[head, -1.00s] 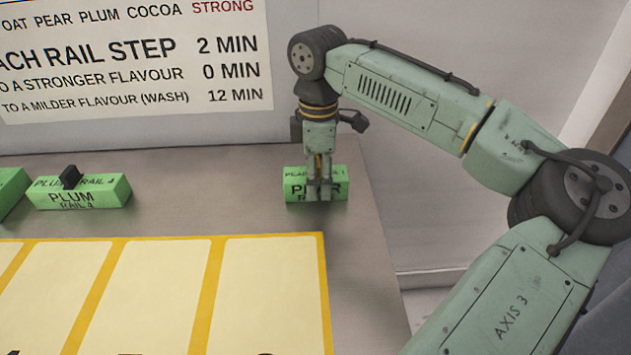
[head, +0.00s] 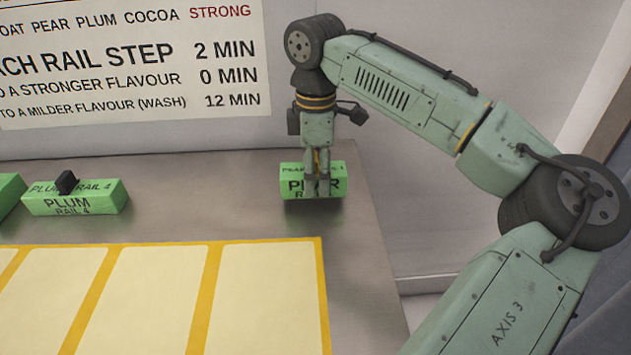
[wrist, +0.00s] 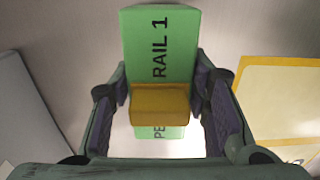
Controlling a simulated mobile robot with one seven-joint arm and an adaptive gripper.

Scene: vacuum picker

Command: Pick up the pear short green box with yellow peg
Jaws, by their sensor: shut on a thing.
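The short green pear box (head: 333,182) is in my gripper near the back right of the grey table, with a dark shadow beneath it. Its front label is partly covered by my fingers. In the wrist view the box (wrist: 160,45) reads "RAIL 1", and its yellow peg (wrist: 160,104) sits between the two finger pads. My gripper (head: 317,190) is shut on the peg and points straight down. It also shows in the wrist view (wrist: 160,110). The box looks slightly raised off the table.
A green plum box (head: 95,200) with a black peg, marked rail 4, stands to the left. Another green box (head: 8,192) is cut off at the left edge. A yellow-bordered mat (head: 262,290) lies in front. The table's right edge is close. A sign (head: 130,70) is behind.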

